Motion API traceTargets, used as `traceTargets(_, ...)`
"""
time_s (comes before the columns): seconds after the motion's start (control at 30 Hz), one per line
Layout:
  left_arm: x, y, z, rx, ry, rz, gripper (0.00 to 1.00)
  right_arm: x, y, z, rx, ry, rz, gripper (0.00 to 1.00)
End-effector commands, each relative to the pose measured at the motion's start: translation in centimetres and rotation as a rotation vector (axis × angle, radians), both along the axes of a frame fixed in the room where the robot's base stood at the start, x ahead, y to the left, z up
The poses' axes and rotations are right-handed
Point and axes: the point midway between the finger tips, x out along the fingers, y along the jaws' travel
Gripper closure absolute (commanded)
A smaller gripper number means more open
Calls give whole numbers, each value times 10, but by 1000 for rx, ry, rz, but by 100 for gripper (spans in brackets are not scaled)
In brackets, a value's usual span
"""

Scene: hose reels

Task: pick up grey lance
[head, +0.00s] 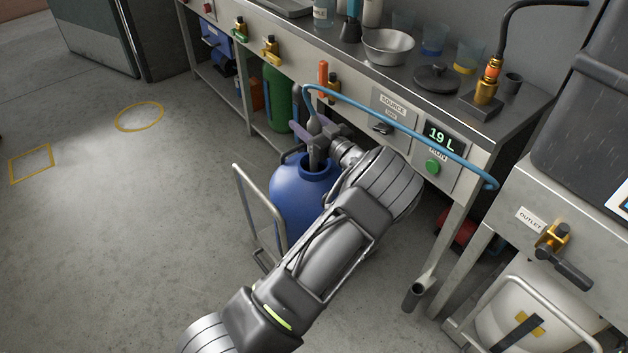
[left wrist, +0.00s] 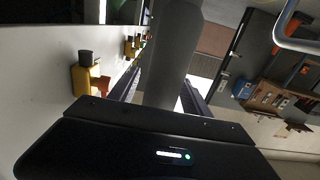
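The grey lance (head: 314,128) stands near upright in the neck of a blue drum (head: 300,196), with a blue hose (head: 400,129) running from its top to the right. In the left wrist view the lance (left wrist: 172,55) is a wide grey shaft between the two dark fingers (left wrist: 160,92). A bright sliver shows beside the right-hand finger; contact at the fingertips is not clear. My right gripper is out of view.
The steel bench (head: 490,128) with its legs and valves stands close behind the drum. A metal hand truck (head: 262,215) is around the drum. A white tank (head: 535,318) is at the right. Open floor lies to the left.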

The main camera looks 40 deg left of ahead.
Motion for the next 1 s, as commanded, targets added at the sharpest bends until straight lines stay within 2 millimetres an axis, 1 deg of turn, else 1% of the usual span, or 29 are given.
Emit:
traceTargets(0.03, 0, 0, 0, 0, 0, 0, 49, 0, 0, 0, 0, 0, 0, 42)
traceTargets(0.07, 0, 0, 0, 0, 0, 0, 51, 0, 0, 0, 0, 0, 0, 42)
traceTargets(0.6, 0, 0, 0, 0, 0, 0, 96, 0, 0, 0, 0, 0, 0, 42)
traceTargets(0.67, 0, 0, 0, 0, 0, 0, 100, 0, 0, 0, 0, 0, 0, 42)
traceTargets(1.0, 0, 0, 0, 0, 0, 0, 100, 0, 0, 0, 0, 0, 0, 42)
